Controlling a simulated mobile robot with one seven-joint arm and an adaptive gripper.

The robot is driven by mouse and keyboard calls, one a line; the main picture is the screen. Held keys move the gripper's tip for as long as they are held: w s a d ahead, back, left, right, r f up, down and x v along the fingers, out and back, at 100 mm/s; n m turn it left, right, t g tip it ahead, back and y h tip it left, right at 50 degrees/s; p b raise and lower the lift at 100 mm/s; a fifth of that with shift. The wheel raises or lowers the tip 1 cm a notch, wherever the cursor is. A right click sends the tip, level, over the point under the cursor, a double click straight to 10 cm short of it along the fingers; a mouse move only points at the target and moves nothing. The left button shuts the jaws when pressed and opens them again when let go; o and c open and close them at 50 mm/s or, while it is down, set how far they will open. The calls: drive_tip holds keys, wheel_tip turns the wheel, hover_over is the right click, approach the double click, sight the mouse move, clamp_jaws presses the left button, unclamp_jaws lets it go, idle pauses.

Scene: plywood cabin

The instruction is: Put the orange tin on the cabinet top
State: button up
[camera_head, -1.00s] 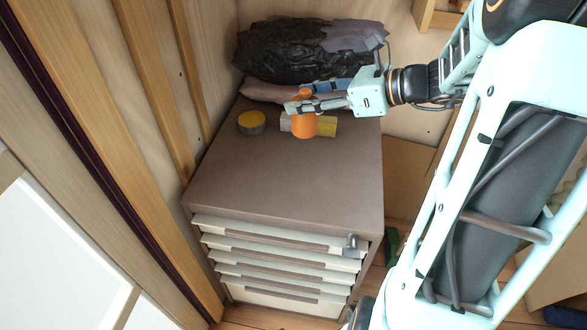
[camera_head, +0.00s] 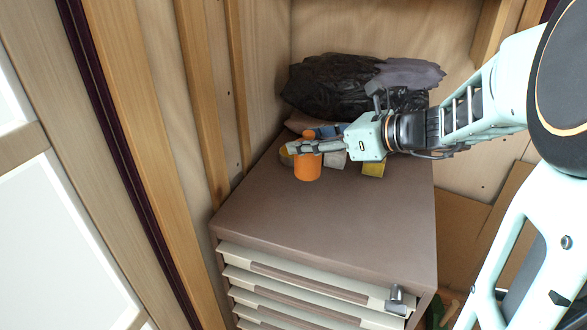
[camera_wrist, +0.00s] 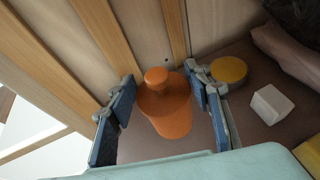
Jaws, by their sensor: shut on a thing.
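The orange tin (camera_head: 308,168) is a round canister with a knobbed lid. It is between the fingers of my gripper (camera_head: 304,147), which is shut on it. In the wrist view the tin (camera_wrist: 168,113) stands between the blue finger pads of my gripper (camera_wrist: 166,98). In the head view it is roughly upright over the brown cabinet top (camera_head: 320,220), near its left edge. I cannot tell whether its base touches the surface. The cabinet top shows only partly in the wrist view, behind the tin.
A yellow-topped round tin (camera_wrist: 228,70), a white block (camera_wrist: 271,104) and a yellow block (camera_head: 374,169) sit nearby on the top. A dark crumpled bag (camera_head: 335,85) lies at the back. The front of the top is clear. Wooden wall posts (camera_head: 205,100) stand at left.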

drive_tip(key=a+f+b, duration=0.1)
drive_tip(key=f, duration=0.1)
drive_tip(key=w+a+f+b, duration=0.1)
drive_tip(key=f, duration=0.2)
drive_tip(key=w+a+f+b, duration=0.1)
drive_tip(key=f, duration=0.2)
drive_tip(key=shift+w+a+f, duration=0.15)
drive_tip(key=shift+w+a, duration=0.05)
drive_tip(key=shift+a, duration=0.15)
drive_tip(key=shift+f, duration=0.15)
drive_tip(key=shift+f+b, duration=0.2)
drive_tip(key=shift+b, duration=0.1)
drive_tip(key=o, duration=1.3)
